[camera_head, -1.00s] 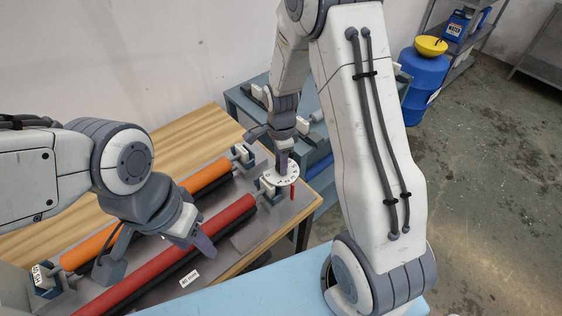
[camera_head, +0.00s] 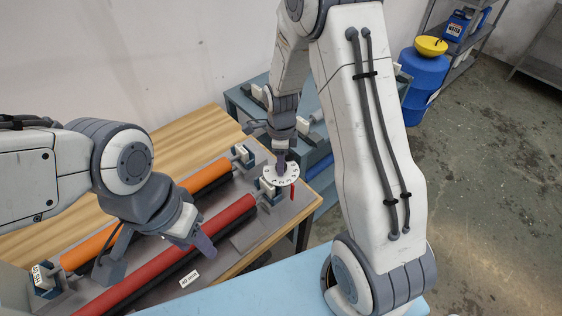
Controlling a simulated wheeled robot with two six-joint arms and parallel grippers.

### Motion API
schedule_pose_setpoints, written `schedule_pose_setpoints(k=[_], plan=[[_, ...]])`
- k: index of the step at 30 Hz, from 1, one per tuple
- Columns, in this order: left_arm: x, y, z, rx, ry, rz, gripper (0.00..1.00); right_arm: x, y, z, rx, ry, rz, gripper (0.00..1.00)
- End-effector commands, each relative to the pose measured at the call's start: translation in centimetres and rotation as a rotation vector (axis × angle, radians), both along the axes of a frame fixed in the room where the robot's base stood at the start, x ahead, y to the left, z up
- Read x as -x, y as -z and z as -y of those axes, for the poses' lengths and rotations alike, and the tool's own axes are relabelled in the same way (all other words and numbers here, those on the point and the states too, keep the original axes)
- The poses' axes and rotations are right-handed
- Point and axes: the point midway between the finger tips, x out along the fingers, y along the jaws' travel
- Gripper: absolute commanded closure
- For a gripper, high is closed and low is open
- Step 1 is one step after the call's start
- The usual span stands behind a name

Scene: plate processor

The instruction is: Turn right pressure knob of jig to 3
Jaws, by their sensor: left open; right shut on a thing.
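The jig stands on the wooden table, with an orange roller (camera_head: 207,174) and a red roller (camera_head: 220,221) running side by side. The right pressure knob (camera_head: 286,179) is a white numbered dial at the jig's right end, with a red pointer (camera_head: 291,194) below it. My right gripper (camera_head: 281,163) comes down from above and is shut on the knob's middle. The number at the pointer is too small to read. My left gripper (camera_head: 156,258) is open and empty above the rollers, towards the left of the jig.
Another white numbered dial (camera_head: 40,278) is at the jig's left end. A label (camera_head: 189,279) lies in front of the red roller. A light blue surface (camera_head: 262,291) is in front. A blue-grey bench (camera_head: 234,96) stands behind, with a blue barrel (camera_head: 424,75) further right.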

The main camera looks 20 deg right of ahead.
Motion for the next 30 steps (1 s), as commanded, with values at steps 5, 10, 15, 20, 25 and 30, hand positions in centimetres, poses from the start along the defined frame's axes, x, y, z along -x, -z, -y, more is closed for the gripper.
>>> schedule_pose_setpoints(k=[5, 10, 15, 20, 25, 30], plan=[[0.0, 0.0, 0.0, 0.0, 0.0, 0.0, 0.52, -0.2, -0.1, 0.0, 0.0, -0.001, 0.004, 1.0], [0.0, 0.0, 0.0, 0.0, 0.0, 0.0, 0.52, -0.1, -0.1, 0.0, -0.001, -0.001, 0.004, 0.29], [0.0, 0.0, 0.0, 0.0, 0.0, 0.0, 0.52, -0.1, -0.1, 0.0, 0.0, -0.001, 0.002, 0.29], [0.0, 0.1, 0.0, 0.0, 0.0, 0.0, 0.52, -0.1, -0.5, 0.0, 0.0, -0.001, 0.002, 0.29], [0.0, 0.7, 0.0, 0.0, 0.0, 0.0, 0.52, -0.2, -2.9, 0.0, 0.0, -0.001, 0.009, 0.29], [0.0, 1.3, 0.0, 0.0, 0.001, 0.0, 0.52, -0.2, -6.4, 0.0, 0.0, -0.001, 0.009, 0.29]])
